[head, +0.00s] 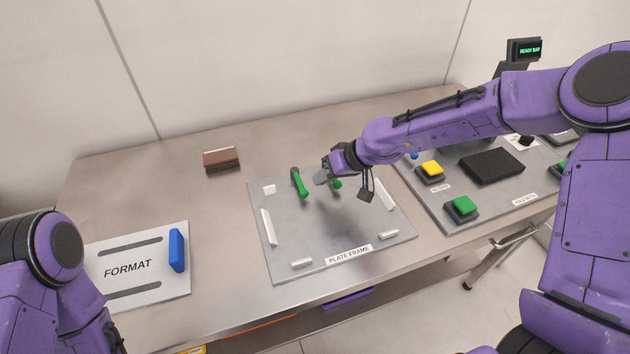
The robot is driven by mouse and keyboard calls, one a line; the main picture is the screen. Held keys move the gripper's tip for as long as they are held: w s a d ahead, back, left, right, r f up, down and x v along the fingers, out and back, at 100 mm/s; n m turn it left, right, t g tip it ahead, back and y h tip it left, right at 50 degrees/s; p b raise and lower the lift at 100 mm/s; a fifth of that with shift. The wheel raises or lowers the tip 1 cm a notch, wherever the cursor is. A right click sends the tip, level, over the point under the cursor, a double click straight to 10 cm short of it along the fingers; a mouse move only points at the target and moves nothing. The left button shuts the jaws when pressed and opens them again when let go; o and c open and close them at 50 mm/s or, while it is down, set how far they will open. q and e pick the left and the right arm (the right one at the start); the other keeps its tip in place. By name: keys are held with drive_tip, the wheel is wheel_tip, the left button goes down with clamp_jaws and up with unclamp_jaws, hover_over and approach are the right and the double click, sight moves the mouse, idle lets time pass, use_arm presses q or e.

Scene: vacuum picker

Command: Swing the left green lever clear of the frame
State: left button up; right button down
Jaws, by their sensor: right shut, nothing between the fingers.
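The plate frame (335,264) is a grey plate on the table, with white corner and edge pieces. The left green lever (299,183) stands near its back edge, tilted, with a dark upper end. A second green lever (337,184) shows only in part; my right gripper and wrist hide the rest. My right gripper (321,178) is above the back of the plate, just right of the left lever. It is shut and empty, and a small gap shows between it and that lever. My left arm enters at the lower left; its gripper is out of view.
A FORMAT board (127,283) with a blue handle (176,250) lies at left. A brown block (221,160) stands at the back. At right, a panel (443,219) carries yellow (432,169) and green (462,205) buttons and a black pad (491,166).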

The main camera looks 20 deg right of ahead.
sight(315, 192)
drive_tip(key=x, duration=0.3)
drive_tip(key=shift+w+a+f, duration=0.1)
drive_tip(key=shift+f, duration=0.1)
use_arm(q)
drive_tip(key=shift+r, duration=0.1)
drive_tip(key=shift+s+a+r, duration=0.15)
drive_tip(key=shift+s+r, duration=0.1)
use_arm(e)
drive_tip(key=shift+a+m, duration=0.25)
drive_tip(key=shift+m, duration=0.15)
